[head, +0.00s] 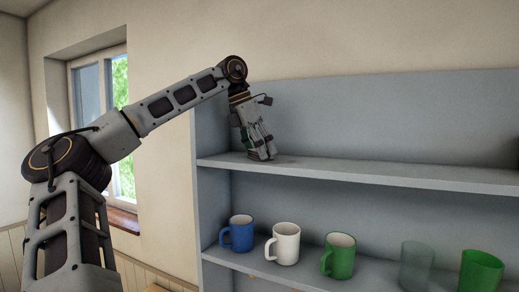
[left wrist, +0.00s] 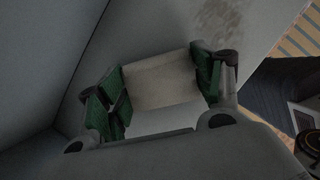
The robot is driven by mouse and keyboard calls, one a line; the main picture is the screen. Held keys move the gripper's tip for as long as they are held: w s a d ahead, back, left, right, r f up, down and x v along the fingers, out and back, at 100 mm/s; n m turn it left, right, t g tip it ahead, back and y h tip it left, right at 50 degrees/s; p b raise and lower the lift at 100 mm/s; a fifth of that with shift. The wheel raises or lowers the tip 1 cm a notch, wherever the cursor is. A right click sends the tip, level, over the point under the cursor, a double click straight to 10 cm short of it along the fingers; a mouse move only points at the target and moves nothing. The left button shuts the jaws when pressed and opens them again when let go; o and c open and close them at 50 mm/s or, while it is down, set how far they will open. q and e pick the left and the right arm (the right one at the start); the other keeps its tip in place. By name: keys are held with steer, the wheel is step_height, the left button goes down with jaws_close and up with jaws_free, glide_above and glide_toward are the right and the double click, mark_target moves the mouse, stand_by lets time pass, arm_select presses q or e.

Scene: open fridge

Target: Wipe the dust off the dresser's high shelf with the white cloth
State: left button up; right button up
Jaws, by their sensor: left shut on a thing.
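The dresser's high shelf (head: 400,178) is a grey-blue board in the head view. My left gripper (head: 262,156) points down at its left end, with its fingertips at or just above the surface. The left wrist view shows the white cloth (left wrist: 163,80) as a pale block between the green-padded fingers, and the gripper is shut on it. The cloth can hardly be made out in the head view. A dark speckled dust patch (left wrist: 220,18) lies on the shelf beyond the cloth in the left wrist view. I cannot tell whether the cloth touches the shelf. My right gripper is not in view.
The lower shelf holds a blue mug (head: 237,233), a white mug (head: 284,243), a green mug (head: 338,256), a clear glass (head: 416,264) and a green cup (head: 481,272). The dresser's left side panel (head: 209,135) stands close to my gripper. The high shelf's middle is clear.

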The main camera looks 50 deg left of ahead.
mark_target(298, 161)
arm_select(q)
steer(key=shift+d+f, duration=0.15)
steer(key=shift+d, duration=0.1)
steer(key=shift+w+d, duration=0.4)
steer(key=shift+d, duration=0.25)
steer(key=shift+w+d, duration=0.4)
steer(key=shift+d, duration=0.2)
steer(key=shift+d, duration=0.1)
steer(key=shift+w+d, duration=0.45)
steer(key=shift+d, duration=0.25)
steer(key=shift+w+d, duration=0.4)
steer(key=shift+d, duration=0.3)
steer(key=shift+d, duration=0.15)
steer(key=shift+w+d, duration=0.4)
steer(key=shift+d, duration=0.25)
steer(key=shift+w+d, duration=0.4)
steer(key=shift+d, duration=0.3)
steer(key=shift+c, duration=1.3)
